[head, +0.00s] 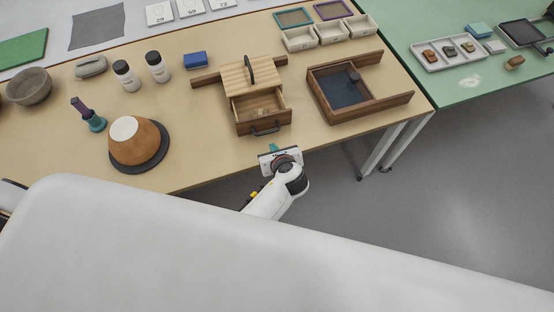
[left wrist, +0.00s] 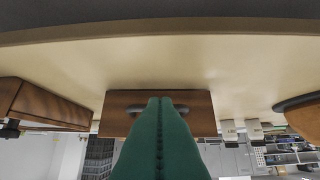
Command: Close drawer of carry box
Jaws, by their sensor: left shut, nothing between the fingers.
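The wooden carry box (head: 250,76) stands on the tan table, with a slatted lid and a dark handle on top. Its drawer (head: 262,108) is pulled out toward me, and small light pieces lie inside it. The drawer front bears a dark handle (head: 266,129). My left gripper (head: 273,149) is at the table's front edge, just in front of the drawer front, its green fingers shut and empty. In the left wrist view the fingers (left wrist: 160,102) point at the drawer front (left wrist: 199,105) and cover the handle's middle. Whether they touch it I cannot tell. My right gripper is not seen.
An open wooden tray (head: 318,91) stands right of the box. Left are a brown bowl-shaped vessel (head: 136,148) on a dark disc, two white jars (head: 128,81) and a blue block (head: 195,60). Small bins (head: 300,41) stand behind. The table between drawer and front edge is clear.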

